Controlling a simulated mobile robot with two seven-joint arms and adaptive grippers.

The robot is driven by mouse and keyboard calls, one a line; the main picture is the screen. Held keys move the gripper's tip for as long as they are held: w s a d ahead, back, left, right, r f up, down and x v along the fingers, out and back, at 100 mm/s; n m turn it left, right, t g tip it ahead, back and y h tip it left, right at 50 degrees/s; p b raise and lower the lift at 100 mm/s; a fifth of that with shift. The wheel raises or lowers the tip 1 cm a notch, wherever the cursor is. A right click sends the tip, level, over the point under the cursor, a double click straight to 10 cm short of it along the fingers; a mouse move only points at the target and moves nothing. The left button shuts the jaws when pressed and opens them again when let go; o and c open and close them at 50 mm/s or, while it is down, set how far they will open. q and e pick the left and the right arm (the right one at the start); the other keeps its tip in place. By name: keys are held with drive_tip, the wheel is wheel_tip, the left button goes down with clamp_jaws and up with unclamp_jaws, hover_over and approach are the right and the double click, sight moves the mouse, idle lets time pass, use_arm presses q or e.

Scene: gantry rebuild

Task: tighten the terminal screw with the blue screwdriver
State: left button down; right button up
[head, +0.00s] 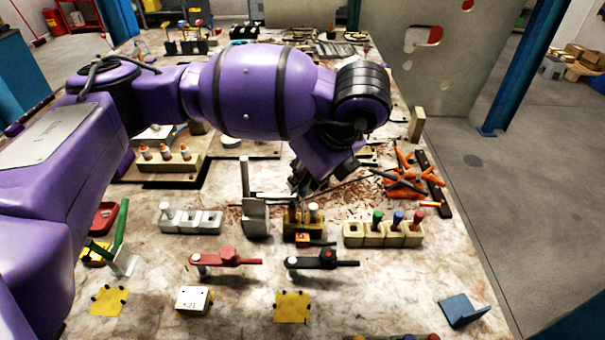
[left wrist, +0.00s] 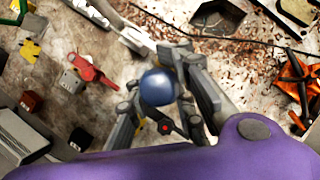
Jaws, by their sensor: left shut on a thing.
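My left gripper (head: 308,183) hangs over the middle of the table in the head view, its fingers pointing down. In the left wrist view, its fingers are shut on a blue rounded handle (left wrist: 158,88), which looks like the end of the blue screwdriver. The shaft and tip are hidden. The head view does not clearly show the held tool. A small brass-and-dark block (head: 291,219) stands just below the gripper. I cannot make out the terminal screw. My right gripper is not in view.
A cream rack (head: 372,239) to the right holds green-, blue- and red-topped pieces. A grey upright bracket (head: 255,222) stands left of the gripper. A red lever (head: 228,258) and a black lever (head: 320,261) lie in front. Orange-handled tools (head: 403,178) are piled at right.

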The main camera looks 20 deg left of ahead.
sight(302, 191)
use_arm(q)
drive_tip(key=shift+f, duration=1.4)
idle(1.2)
drive_tip(key=shift+f, duration=1.05)
idle(1.6)
drive_tip(key=m+t+h, duration=0.1)
drive_tip(key=m, duration=0.2)
drive_tip(key=shift+a+p, duration=0.15)
drive_tip(key=shift+p, duration=0.15)
drive_tip(key=shift+m+t+h, duration=0.4)
drive_tip(key=shift+m+h, duration=0.1)
drive_tip(key=shift+m, duration=0.8)
drive_tip(key=shift+f, duration=0.1)
